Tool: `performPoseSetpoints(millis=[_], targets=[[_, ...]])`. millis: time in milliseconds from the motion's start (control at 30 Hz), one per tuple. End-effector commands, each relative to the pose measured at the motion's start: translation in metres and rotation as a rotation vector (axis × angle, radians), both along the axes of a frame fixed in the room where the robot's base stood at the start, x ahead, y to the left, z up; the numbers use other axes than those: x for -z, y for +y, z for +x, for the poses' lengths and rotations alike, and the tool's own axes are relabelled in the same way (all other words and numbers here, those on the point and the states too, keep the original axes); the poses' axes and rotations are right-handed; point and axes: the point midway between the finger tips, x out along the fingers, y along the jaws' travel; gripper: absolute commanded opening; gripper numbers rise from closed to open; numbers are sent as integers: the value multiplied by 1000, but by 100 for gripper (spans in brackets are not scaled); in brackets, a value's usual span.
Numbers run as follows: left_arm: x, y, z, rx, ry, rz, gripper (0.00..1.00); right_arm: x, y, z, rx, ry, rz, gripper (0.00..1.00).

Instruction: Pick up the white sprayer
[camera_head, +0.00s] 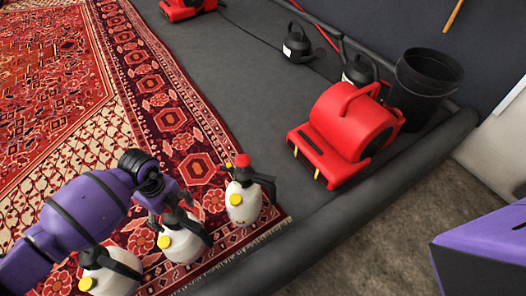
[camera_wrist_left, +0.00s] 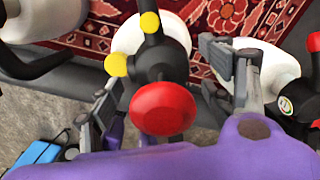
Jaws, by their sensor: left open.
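Three white sprayers with black tops and yellow caps stand in a row on the red rug's corner in the head view: a right one (camera_head: 243,204) with a red knob, a middle one (camera_head: 182,244) and a near-left one (camera_head: 108,280). My left gripper (camera_head: 172,205) is open over the top of the middle sprayer and partly hides it. In the left wrist view, that sprayer's red knob (camera_wrist_left: 162,108) and black head lie between the two open fingers (camera_wrist_left: 165,98). Its white body is mostly hidden underneath. My right gripper is not in view.
The other sprayers stand close on both sides in the left wrist view (camera_wrist_left: 40,18) (camera_wrist_left: 268,72). A red blower (camera_head: 345,130) and a black bucket (camera_head: 425,82) stand to the right. A dark padded rim (camera_head: 340,228) borders the pit.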

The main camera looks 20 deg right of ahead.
Motion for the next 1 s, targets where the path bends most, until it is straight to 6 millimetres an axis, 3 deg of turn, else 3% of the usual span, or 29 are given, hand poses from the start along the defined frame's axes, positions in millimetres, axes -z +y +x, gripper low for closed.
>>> performPoseSetpoints(millis=[67, 567, 1000], targets=[[0, 0, 0, 0, 0, 0, 67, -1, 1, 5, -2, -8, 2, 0], [0, 0, 0, 0, 1, 0, 1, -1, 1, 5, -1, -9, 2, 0], [-7, -1, 2, 0, -3, -2, 0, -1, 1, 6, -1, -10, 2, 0]])
